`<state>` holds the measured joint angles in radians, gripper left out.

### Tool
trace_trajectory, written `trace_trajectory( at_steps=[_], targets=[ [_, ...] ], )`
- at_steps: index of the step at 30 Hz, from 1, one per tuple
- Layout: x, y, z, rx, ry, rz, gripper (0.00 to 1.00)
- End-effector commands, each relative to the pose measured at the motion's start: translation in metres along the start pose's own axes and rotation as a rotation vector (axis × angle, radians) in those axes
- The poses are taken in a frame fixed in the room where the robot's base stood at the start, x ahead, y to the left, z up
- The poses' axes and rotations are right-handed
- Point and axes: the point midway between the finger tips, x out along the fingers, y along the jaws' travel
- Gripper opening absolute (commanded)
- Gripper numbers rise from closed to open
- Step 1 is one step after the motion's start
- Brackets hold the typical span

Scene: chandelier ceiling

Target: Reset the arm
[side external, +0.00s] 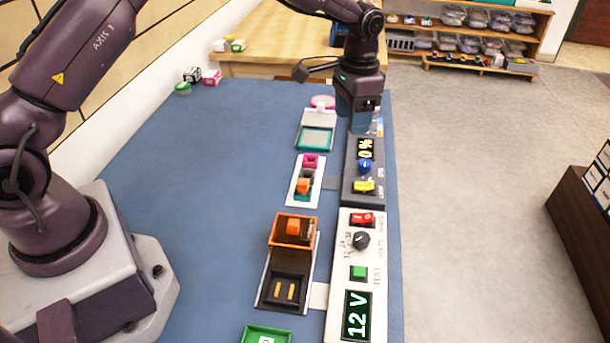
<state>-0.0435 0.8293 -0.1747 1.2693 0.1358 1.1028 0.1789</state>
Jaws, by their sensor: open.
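My gripper (364,122) hangs pointing down at the far right part of the blue table (190,210). It is over the far end of a dark control box (350,172) that reads "0%". Its fingers are mostly hidden by the dark gripper body, and nothing is seen held in it. Whether it touches the box cannot be told.
A white control panel (342,268) reading "12 V" stands nearer. Left of the boxes are an orange tray (276,236), a black slotted holder (264,292), a white-and-teal stand (316,131) and a green tray (248,334).

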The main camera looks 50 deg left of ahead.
Motion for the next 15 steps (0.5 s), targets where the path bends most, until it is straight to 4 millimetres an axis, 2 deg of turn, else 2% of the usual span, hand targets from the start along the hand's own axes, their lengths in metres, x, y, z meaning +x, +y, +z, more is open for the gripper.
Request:
trace_trajectory(
  at_steps=[1, 6, 12, 15],
  targets=[
    [-0.017, 0.004, 0.014, -0.017, 0.012, -0.010, 0.57],
    [-0.064, 0.015, 0.068, -0.089, 0.057, -0.038, 0.57],
    [-0.106, 0.030, 0.140, -0.175, 0.133, -0.063, 0.57],
    [-0.120, 0.038, 0.176, -0.215, 0.180, -0.071, 0.57]
  ],
)
